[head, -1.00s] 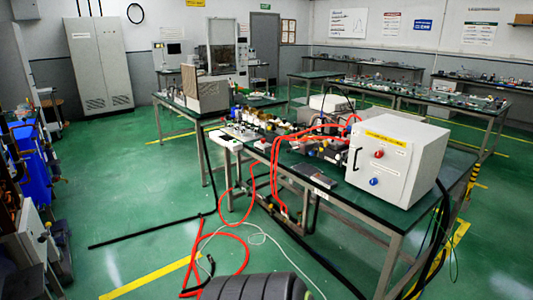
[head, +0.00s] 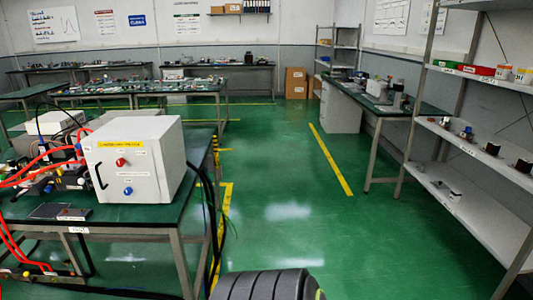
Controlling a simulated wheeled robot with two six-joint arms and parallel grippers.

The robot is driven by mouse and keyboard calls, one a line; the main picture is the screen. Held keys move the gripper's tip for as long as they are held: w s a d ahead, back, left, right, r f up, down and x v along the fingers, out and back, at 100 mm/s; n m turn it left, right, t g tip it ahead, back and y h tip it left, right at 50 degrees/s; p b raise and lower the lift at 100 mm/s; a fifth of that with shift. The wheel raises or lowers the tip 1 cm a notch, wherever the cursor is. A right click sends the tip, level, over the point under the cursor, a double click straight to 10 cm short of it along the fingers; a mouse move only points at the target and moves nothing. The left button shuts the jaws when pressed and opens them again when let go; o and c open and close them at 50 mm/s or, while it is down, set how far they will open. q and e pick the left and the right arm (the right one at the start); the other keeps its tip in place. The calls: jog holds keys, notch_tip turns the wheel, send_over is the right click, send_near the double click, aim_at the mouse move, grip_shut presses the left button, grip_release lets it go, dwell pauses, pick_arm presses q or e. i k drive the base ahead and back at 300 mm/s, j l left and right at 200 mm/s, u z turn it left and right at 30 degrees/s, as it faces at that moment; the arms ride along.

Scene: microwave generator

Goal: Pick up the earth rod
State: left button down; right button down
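I cannot make out an earth rod in the head view. The white generator box (head: 134,158) stands on the green-topped table (head: 150,212) at the left. It has a yellow label, a black handle, a red knob and a blue knob on its front. Red cables (head: 32,160) run from equipment left of the box and hang down past the table's front edge. Neither of my grippers is in view.
Green floor (head: 285,210) lies open right of the table, with yellow lines. Black cables (head: 208,195) hang at the table's right end. Shelving (head: 455,150) with small items stands at the right. A workbench (head: 375,100) and cardboard boxes (head: 296,82) are farther back.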

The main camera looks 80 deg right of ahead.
aim_at(215, 148)
jog(key=l+z, duration=0.1)
jog(key=z, duration=1.75)
jog(key=i+l+z, duration=0.1)
jog(key=i+l, duration=0.15)
jog(key=i, duration=0.15)
jog(key=i+l+z, duration=0.15)
jog(key=i, duration=0.25)
jog(key=i+l+z, duration=0.1)
jog(key=i+l, duration=0.15)
jog(key=i, duration=0.15)
jog(key=i+l+u, duration=0.15)
jog(key=l+u, duration=0.3)
jog(key=i+l+u, duration=0.1)
jog(key=l+u, duration=0.8)
jog(key=i+l, duration=0.15)
jog(key=l, duration=0.3)
jog(key=i+l, duration=0.1)
jog(key=l, duration=0.3)
jog(key=i+l+u, duration=0.1)
jog(key=l, duration=0.35)
jog(key=i+l, duration=0.15)
jog(key=l, duration=0.25)
jog(key=i, duration=0.4)
jog(key=k, duration=1)
